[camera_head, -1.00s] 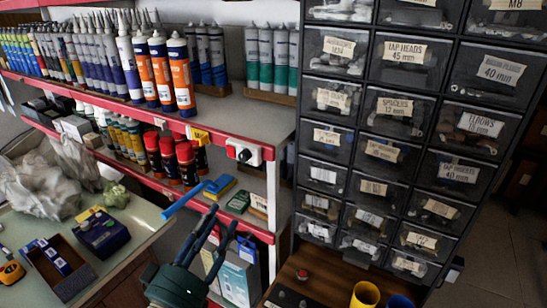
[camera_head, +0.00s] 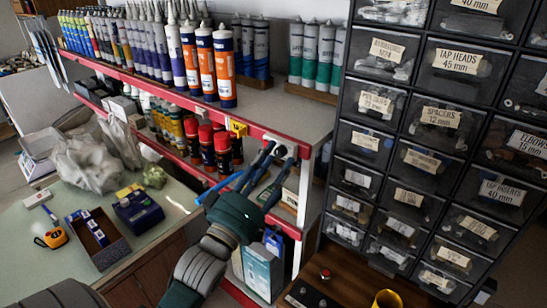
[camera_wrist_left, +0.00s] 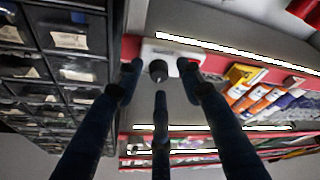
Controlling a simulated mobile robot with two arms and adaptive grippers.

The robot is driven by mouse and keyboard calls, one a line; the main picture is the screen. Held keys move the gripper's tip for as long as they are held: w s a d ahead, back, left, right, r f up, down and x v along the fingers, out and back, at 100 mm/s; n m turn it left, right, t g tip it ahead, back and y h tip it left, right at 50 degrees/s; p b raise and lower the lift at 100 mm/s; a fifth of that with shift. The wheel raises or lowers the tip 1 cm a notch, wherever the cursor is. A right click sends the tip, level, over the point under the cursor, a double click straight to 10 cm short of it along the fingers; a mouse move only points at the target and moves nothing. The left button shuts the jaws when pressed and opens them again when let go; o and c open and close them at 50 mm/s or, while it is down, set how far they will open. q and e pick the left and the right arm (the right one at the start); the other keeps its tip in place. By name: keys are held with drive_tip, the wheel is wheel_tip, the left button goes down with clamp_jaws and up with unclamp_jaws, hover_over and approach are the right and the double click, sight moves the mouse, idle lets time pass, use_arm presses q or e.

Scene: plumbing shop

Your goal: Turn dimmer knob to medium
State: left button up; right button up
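The dimmer is a white box (camera_head: 283,142) on the red front edge of the shelf, near its right corner. My left gripper (camera_head: 274,158) reaches up in front of it and hides most of it in the head view. The left wrist view shows the white plate (camera_wrist_left: 174,52) with a round black knob (camera_wrist_left: 158,70) and a small red spot at its right. The left gripper's fingers (camera_wrist_left: 160,82) are spread, one each side of the knob and one below. Contact with the knob cannot be told. My right gripper is not in view.
A red-edged shelf (camera_head: 330,108) holds several sealant tubes and red-capped cans (camera_head: 222,148). A black drawer cabinet (camera_head: 398,180) stands close at the right. A bench (camera_head: 30,275) at the left carries an open box (camera_head: 97,240) and a tape measure (camera_head: 52,238).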

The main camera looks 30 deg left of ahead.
use_arm(q)
drive_tip(key=shift+w, duration=0.15)
clamp_jaws()
